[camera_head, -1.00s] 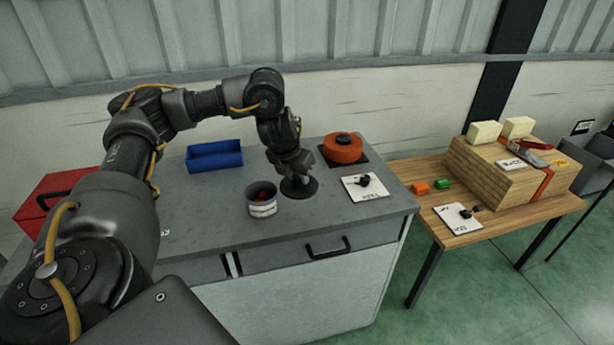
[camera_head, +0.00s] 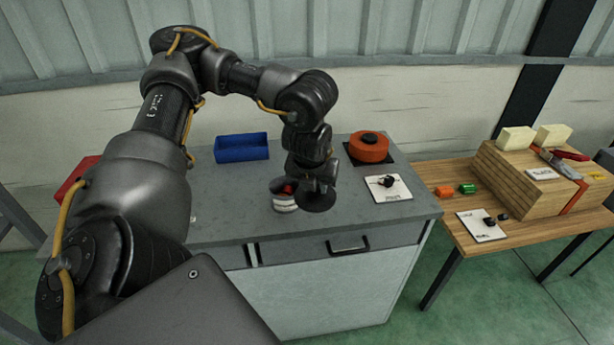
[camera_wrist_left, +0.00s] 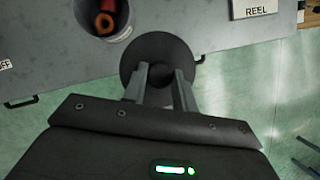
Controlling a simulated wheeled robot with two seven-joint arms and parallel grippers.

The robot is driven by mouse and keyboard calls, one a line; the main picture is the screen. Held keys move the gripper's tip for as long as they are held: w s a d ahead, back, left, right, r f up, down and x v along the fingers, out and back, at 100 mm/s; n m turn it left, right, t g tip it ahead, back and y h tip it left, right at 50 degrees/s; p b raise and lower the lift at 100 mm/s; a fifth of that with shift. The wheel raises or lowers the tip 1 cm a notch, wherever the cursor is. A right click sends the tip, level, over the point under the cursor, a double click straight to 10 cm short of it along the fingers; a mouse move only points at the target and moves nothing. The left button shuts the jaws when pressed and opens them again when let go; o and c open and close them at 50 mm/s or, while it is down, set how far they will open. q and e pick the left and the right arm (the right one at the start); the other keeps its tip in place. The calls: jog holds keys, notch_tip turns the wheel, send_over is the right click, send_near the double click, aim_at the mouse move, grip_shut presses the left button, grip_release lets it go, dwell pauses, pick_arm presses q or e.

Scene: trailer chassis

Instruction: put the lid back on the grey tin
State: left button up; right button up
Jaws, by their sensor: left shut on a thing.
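The grey tin (camera_head: 285,207) stands open on the grey worktop, with a pale band and red contents. The dark round lid (camera_head: 318,204) is just right of the tin in the head view. My left gripper (camera_head: 316,184) is shut on the lid from above. The left wrist view shows the lid (camera_wrist_left: 150,48) as a dark disc at the fingertips (camera_wrist_left: 160,82). There the tin (camera_wrist_left: 122,34) is up and to the left, with orange-red pieces inside. The lid is apart from the opening, and my arm hides part of the tin. My right gripper is out of view.
A blue bin (camera_head: 242,149) stands behind the tin. An orange reel (camera_head: 368,147) on a dark pad and a labelled white card (camera_head: 388,191) are to the right. A wooden side table (camera_head: 470,233) holds blocks. The worktop's front edge (camera_head: 340,230) is close to the lid.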

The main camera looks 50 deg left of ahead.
pick_arm(q)
jog(key=s+d+r+n+g+h, duration=0.1)
jog(key=d+n+g, duration=0.3)
jog(key=d+n, duration=0.5)
jog(key=s+d+r+n+g+h, duration=0.1)
jog(key=d+n+g, duration=0.3)
jog(key=d+n, duration=0.5)
jog(key=shift+s+d+r+n+g, duration=0.2)
jog(key=shift+r+n+g, duration=0.1)
jog(key=shift+n, duration=5.6)
